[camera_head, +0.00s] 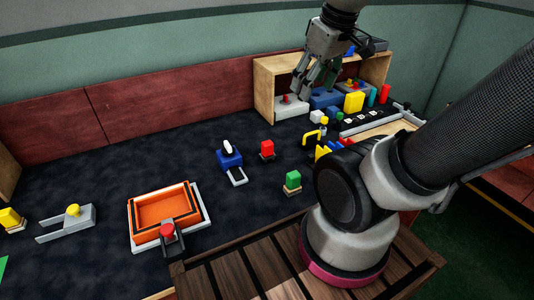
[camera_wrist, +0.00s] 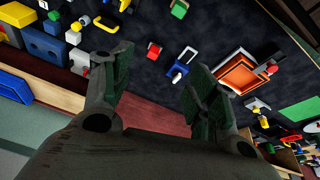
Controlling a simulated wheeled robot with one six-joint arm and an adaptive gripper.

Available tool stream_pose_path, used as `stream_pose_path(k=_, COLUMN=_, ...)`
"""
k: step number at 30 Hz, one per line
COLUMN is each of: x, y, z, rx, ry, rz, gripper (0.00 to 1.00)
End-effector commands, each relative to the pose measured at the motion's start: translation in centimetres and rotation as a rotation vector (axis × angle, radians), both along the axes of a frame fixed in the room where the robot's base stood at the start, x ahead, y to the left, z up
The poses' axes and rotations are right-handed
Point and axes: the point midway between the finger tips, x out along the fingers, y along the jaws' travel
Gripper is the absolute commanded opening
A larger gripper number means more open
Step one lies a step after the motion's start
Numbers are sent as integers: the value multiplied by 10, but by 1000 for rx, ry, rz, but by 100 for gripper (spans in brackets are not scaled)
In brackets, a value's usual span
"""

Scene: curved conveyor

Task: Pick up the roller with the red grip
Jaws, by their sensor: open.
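A red grip (camera_head: 167,231) stands on a dark grey piece at the front edge of an orange tray (camera_head: 135,222); it looks like the roller's, but a roller body is not clearly visible. In the wrist view the red grip (camera_wrist: 271,70) is at the right, beside the orange tray (camera_wrist: 222,86). My gripper (camera_head: 312,92) is open and empty, high over the back right of the table, in front of the wooden shelf and far from the red grip. In the wrist view its two fingers (camera_wrist: 158,88) stand wide apart with nothing between them.
A blue block with a white top (camera_head: 229,156), a red block (camera_head: 267,149) and a green block (camera_head: 292,180) stand mid-table. A wooden shelf (camera_head: 264,90) with several parts is at the back right. A grey bracket with a yellow knob (camera_head: 73,210) lies left. The back left table is clear.

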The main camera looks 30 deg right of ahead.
Motion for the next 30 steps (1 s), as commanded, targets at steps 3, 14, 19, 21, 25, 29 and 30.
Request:
stream_pose_path(k=3, x=37, y=2, z=-19, rx=-53, ry=56, rz=176, gripper=59)
stream_pose_path(k=14, x=134, y=8, z=-112, rx=-170, ry=180, rz=740, gripper=59)
stream_pose_path(k=19, x=167, y=12, z=-174, rx=-200, ry=229, rz=1007, gripper=59)
stream_pose_path(k=21, x=176, y=14, z=-198, rx=-208, ry=244, rz=1105, gripper=59)
stream_pose_path(k=25, x=187, y=16, z=-235, rx=-217, ry=261, rz=1247, gripper=59)
stream_pose_path(k=29, x=191, y=17, z=-255, rx=-220, ry=269, rz=1322, gripper=59)
stream_pose_path(k=30, x=191, y=17, z=-259, rx=-221, ry=270, rz=1335, gripper=59)
